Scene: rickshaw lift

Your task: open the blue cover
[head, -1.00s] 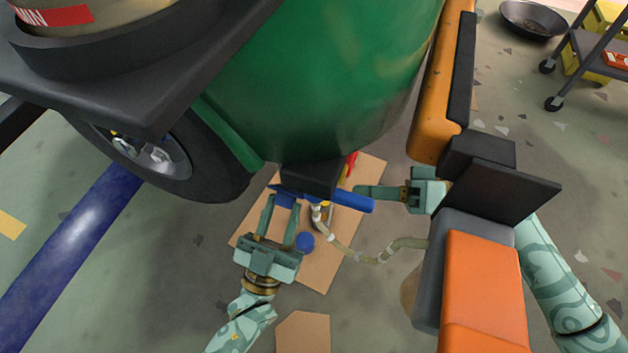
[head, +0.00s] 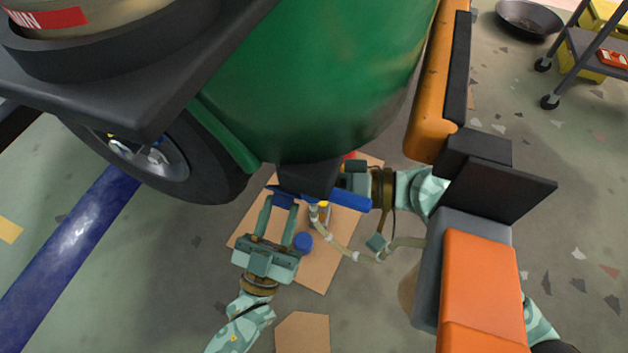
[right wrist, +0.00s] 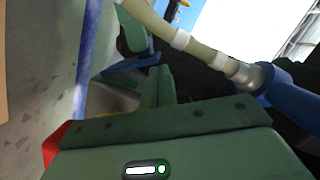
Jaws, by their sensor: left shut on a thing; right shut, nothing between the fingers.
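A blue piece (head: 283,197), which looks like the blue cover, sits low under the green tank, beside a black block. My left gripper (head: 280,204) reaches up from below, its fingers on either side of this piece and shut on it. A blue cylinder (head: 350,199) lies just right of it, below the block. In the right wrist view a blue fitting (right wrist: 292,98) ends a pale hose, and a small blue strip (right wrist: 135,65) shows between green parts. My right gripper (head: 352,180) comes in from the right, shut and empty, close above the cylinder; its tips are partly hidden.
The green tank (head: 310,70) and a black wheel (head: 190,165) crowd the space above. Orange and black parts (head: 485,285) stand at the right. A pale hose (head: 340,243) curves over cardboard (head: 325,270) with a round blue cap (head: 303,242).

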